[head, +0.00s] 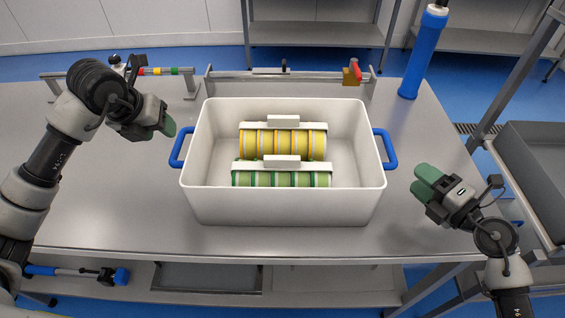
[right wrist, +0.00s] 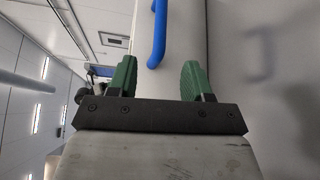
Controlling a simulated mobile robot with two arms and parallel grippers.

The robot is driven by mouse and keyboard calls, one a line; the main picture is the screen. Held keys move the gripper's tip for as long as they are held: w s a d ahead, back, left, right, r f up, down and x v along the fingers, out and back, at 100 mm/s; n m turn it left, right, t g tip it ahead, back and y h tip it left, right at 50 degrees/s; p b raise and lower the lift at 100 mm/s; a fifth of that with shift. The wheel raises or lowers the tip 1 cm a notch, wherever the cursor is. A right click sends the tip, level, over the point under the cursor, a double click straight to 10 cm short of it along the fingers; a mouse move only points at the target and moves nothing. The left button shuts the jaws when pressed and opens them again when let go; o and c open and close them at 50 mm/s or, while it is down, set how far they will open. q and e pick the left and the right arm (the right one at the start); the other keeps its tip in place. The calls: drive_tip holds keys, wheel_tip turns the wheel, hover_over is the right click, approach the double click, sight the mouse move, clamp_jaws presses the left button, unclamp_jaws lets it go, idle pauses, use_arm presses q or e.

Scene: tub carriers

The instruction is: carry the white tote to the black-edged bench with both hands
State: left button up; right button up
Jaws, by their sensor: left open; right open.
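The white tote (head: 285,207) stands on a grey metal table, with a blue handle on each short side. The left blue handle (head: 180,147) and the right blue handle (head: 386,149) both stick outward. Inside lie a yellow-banded roll set (head: 283,144) and a green-banded roll set (head: 282,179), each with a white carrier. My left gripper (head: 168,127) is open and empty, just left of the left handle and apart from it. My right gripper (head: 426,181) is open and empty, right of and nearer than the right handle. In the right wrist view the blue handle (right wrist: 158,35) shows ahead, between and beyond the green fingertips.
The grey table (head: 110,190) has free surface on both sides of the tote. A metal rail (head: 310,76) with small fittings runs behind it. A blue cylinder (head: 423,55) stands at the back right corner. A grey tray rack (head: 540,165) is at the right. No black-edged bench is clearly seen.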

sight(176, 143)
use_arm(q)
drive_tip(key=x, duration=0.8)
drive_tip(key=shift+w+d+f, duration=0.1)
drive_tip(key=shift+w+f, duration=0.05)
drive_tip(key=shift+f, duration=0.15)
use_arm(e)
drive_tip(key=x, duration=0.8)
drive_tip(key=shift+w+a, duration=0.25)
drive_tip(key=shift+w, duration=0.05)
use_arm(q)
clamp_jaws()
use_arm(e)
clamp_jaws()
